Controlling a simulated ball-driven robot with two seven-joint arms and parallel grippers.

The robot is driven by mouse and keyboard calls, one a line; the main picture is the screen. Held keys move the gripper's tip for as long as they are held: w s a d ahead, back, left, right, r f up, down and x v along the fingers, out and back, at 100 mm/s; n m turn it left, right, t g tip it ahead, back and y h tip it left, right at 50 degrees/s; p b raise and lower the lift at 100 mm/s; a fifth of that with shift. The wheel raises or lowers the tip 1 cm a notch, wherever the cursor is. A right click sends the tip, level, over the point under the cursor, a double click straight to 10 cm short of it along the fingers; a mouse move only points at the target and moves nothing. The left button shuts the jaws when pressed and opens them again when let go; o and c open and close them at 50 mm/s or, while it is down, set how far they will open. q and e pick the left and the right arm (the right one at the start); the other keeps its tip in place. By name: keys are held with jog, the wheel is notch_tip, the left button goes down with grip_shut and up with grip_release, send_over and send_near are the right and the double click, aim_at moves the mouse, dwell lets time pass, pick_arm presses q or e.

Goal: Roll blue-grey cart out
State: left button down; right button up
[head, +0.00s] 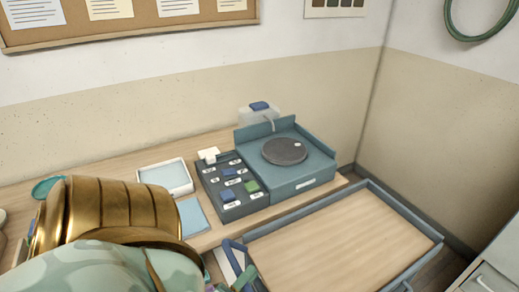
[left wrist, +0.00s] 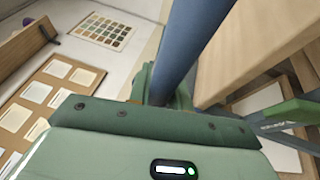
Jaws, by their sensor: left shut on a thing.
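The blue-grey cart (head: 345,240) fills the lower right of the head view, with a bare wooden top inside a raised blue-grey rim. Its blue-grey handle (head: 232,252) shows at its left end, beside my gripper. My left gripper (head: 243,279) is mostly hidden behind my own arm; only a green part shows at the bottom edge. In the left wrist view my gripper (left wrist: 158,92) is shut on a blue-grey bar (left wrist: 190,50) of the cart. The cart's wooden board (left wrist: 245,45) shows to the right of the bar. My right gripper is not in view.
A wooden bench (head: 215,235) runs along the wall behind the cart, holding a turntable unit (head: 290,175), a dark compartment tray (head: 232,205) and a white-rimmed tray (head: 165,178). A light cabinet (head: 492,278) stands at the lower right. A narrow floor strip shows beyond the cart.

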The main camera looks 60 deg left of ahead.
pick_arm(q)
jog(key=shift+s+d+f, duration=0.1)
jog(key=shift+s, duration=0.25)
jog(key=c, duration=1.3)
grip_release()
jog(key=shift+w, duration=0.1)
jog(key=b+v, duration=0.2)
jog(key=v, duration=1.4)
jog(key=shift+s, duration=0.2)
